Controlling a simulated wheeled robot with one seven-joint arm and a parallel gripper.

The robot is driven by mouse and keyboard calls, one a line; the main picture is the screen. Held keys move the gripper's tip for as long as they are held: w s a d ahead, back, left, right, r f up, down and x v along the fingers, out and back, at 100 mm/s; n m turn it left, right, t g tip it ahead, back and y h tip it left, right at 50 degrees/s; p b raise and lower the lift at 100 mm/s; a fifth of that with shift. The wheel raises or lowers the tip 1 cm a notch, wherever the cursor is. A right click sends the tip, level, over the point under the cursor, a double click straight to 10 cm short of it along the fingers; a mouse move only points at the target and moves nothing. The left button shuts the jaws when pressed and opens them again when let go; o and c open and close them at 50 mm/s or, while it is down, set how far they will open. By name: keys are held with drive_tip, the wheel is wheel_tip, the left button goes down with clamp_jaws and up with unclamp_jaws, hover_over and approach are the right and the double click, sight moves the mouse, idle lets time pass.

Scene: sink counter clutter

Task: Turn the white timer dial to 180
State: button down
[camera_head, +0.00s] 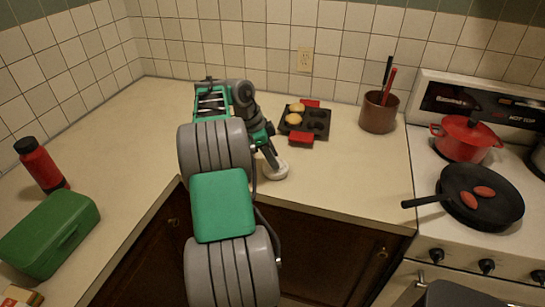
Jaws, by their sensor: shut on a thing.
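The white timer dial (277,172) sits on the counter near its front edge, in the middle of the view. My gripper (271,161) reaches down onto it from above and is shut on it. The fingers hide part of the dial's top. Any marks or numbers on the dial are too small to read, so its angle cannot be told.
A muffin tin (318,122) with red handles stands just behind the dial. A brown utensil crock (379,113) is further right. The stove has a red pot (466,139) and a black pan (490,210). A red bottle (41,166) and green box (48,234) stand left.

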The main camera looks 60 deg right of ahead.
drive_tip(key=c, duration=0.9)
unclamp_jaws()
drive_tip(key=p+v, duration=0.3)
drive_tip(key=v, duration=0.4)
drive_tip(key=shift+w+a+r, duration=0.1)
drive_tip(key=shift+r, duration=0.25)
